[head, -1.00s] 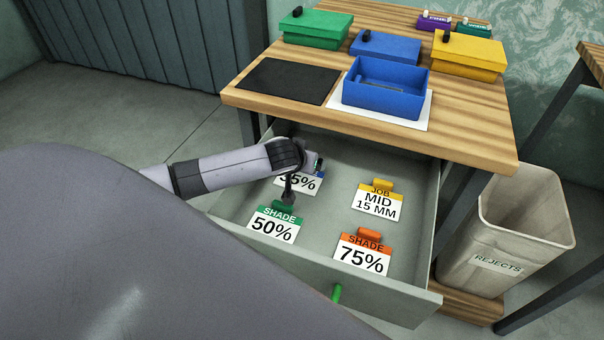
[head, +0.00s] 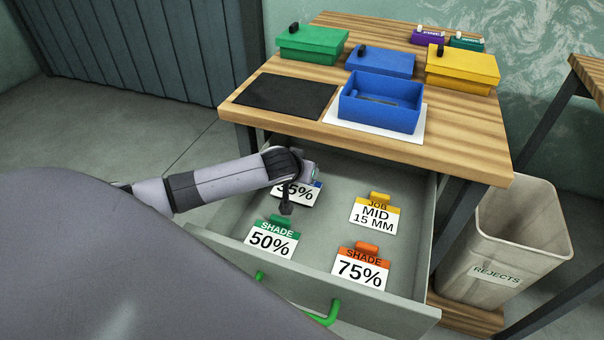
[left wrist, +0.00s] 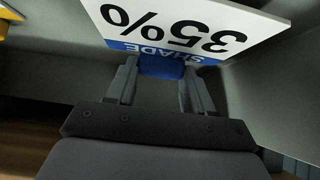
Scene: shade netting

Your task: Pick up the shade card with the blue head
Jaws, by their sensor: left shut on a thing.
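The shade card with the blue head (head: 297,193) is marked 35% and is in the open drawer (head: 330,184), partly hidden by my left arm in the head view. In the left wrist view the card (left wrist: 185,28) appears upside down, with its blue head between the fingers. My left gripper (left wrist: 160,72) is shut on the blue head. In the head view my left gripper is mostly hidden behind its own wrist. I cannot tell whether the card is clear of the drawer floor. My right gripper is not in view.
The drawer also holds a green-headed 50% card (head: 272,238), an orange-headed 75% card (head: 361,268) and a yellow-headed MID 15 MM card (head: 374,214). An open blue box (head: 381,104) stands on the wooden table (head: 460,148) above. A rejects bin (head: 505,250) stands at right.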

